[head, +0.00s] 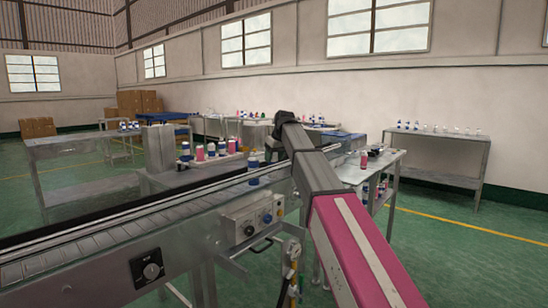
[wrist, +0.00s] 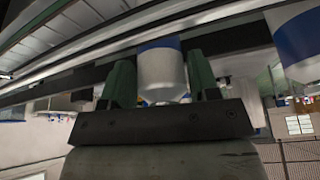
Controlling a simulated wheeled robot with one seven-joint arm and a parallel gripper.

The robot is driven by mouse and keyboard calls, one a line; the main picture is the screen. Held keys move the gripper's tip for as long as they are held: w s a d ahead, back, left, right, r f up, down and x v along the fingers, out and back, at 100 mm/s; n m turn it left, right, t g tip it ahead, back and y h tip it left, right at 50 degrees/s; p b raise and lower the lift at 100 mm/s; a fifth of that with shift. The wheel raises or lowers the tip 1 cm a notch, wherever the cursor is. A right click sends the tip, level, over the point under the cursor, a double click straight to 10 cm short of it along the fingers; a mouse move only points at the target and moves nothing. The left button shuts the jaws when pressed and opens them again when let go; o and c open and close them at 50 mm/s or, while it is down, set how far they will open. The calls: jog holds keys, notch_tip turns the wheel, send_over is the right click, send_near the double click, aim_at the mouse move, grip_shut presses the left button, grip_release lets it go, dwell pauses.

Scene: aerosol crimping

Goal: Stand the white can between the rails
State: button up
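The white can (wrist: 162,72) has a blue band at one end and a narrower end towards my gripper. In the wrist view it sits between the two green fingers of my gripper (wrist: 160,64), which touch or nearly touch its sides. Its blue end is at the dark rail (wrist: 228,40) of the conveyor; I cannot tell if it rests on the belt. In the head view my arm hides the gripper and this can. The conveyor (head: 85,240) with its long rails runs from lower left to the centre.
Another blue-and-white can (wrist: 298,42) is close at the right in the wrist view. A blue-and-white can (head: 253,178) stands on the conveyor in the head view. A control box (head: 250,222) is on the conveyor's near side. A table (head: 384,168) is to the right.

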jog(key=shift+o, duration=1.3)
jog(key=v, duration=1.1)
jog(key=shift+f, duration=0.1)
